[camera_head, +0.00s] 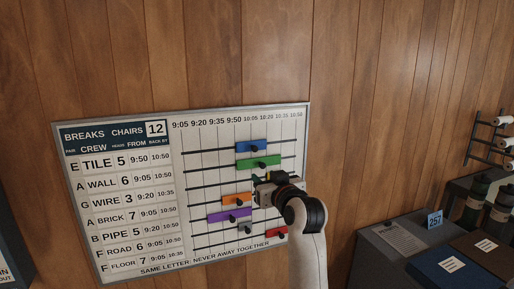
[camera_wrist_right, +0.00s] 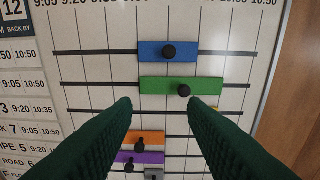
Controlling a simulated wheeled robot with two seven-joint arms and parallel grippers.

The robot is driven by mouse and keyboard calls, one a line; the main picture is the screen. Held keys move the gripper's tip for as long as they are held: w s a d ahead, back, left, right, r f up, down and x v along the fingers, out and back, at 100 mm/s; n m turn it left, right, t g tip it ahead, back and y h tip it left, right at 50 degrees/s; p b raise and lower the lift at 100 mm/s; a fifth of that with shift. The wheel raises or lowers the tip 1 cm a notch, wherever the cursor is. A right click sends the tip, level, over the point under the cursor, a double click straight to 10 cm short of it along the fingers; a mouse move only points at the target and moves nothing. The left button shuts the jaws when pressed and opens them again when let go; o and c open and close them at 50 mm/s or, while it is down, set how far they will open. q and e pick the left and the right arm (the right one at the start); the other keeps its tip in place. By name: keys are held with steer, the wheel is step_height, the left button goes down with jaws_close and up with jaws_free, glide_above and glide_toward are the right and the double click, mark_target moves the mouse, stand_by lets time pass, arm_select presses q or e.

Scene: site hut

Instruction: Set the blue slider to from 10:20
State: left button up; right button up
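The blue slider (camera_head: 244,147) sits on the top rail of the white board (camera_head: 215,120), with a black knob. In the right wrist view the blue slider (camera_wrist_right: 150,51) spans from about the 9:50 line to about the 10:20 line. My right gripper (camera_head: 257,184) is in front of the board, below the blue and green sliders. In the wrist view the right gripper's (camera_wrist_right: 160,102) dark green fingers are apart with nothing between them; the blue knob is above their tips. My left gripper is not in view.
The green slider (camera_wrist_right: 160,87) is on the rail just below. Orange (camera_wrist_right: 139,138), purple (camera_wrist_right: 150,157) and grey (camera_wrist_right: 154,174) sliders are lower; a red one (camera_head: 277,232) is at bottom right. A yellow piece (camera_wrist_right: 215,108) is mostly hidden by a finger. Boxes (camera_head: 405,250) stand at right.

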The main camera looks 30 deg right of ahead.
mark_target(256, 149)
step_height(256, 149, up, 4)
steer(key=s, duration=0.2)
steer(key=shift+t, duration=0.4)
steer(key=p+x, duration=0.1)
steer(key=x, duration=0.7)
steer(key=d+p+x, duration=0.1)
steer(key=x, duration=0.3)
steer(key=shift+s+r+p, duration=0.1)
steer(key=shift+s+p, duration=0.05)
steer(key=shift+p, duration=0.2)
steer(key=shift+c, duration=0.2)
jaws_close()
